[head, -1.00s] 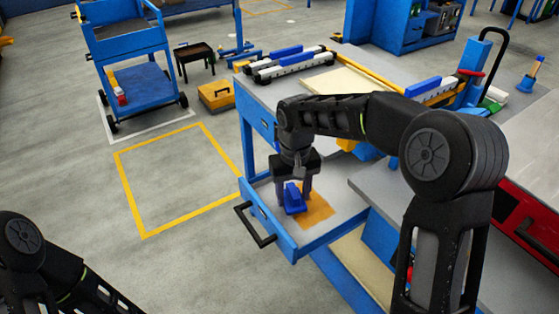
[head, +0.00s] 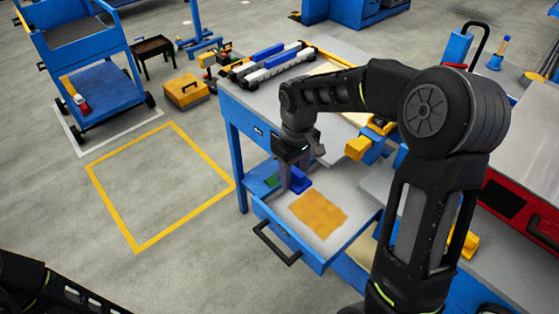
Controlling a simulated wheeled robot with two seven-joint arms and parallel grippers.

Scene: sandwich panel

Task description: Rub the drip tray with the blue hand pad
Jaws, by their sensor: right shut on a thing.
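The drip tray (head: 349,197) looks like a pulled-out blue drawer with a light grey floor and a black front handle. An orange-brown patch (head: 319,213) covers the middle of its floor. My right gripper (head: 290,174) is shut on the blue hand pad (head: 300,181), over the tray's far-left part, just beyond the patch. The gripper hides part of the pad, and I cannot tell whether the pad touches the floor. My left arm shows only at the bottom left; its gripper is out of view.
The workbench top (head: 262,103) above the tray carries blue and white bars (head: 275,63). A yellow block (head: 358,148) sits right of my right wrist. A red cabinet (head: 505,200) stands at the right. The floor inside the yellow outline (head: 140,250) is clear.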

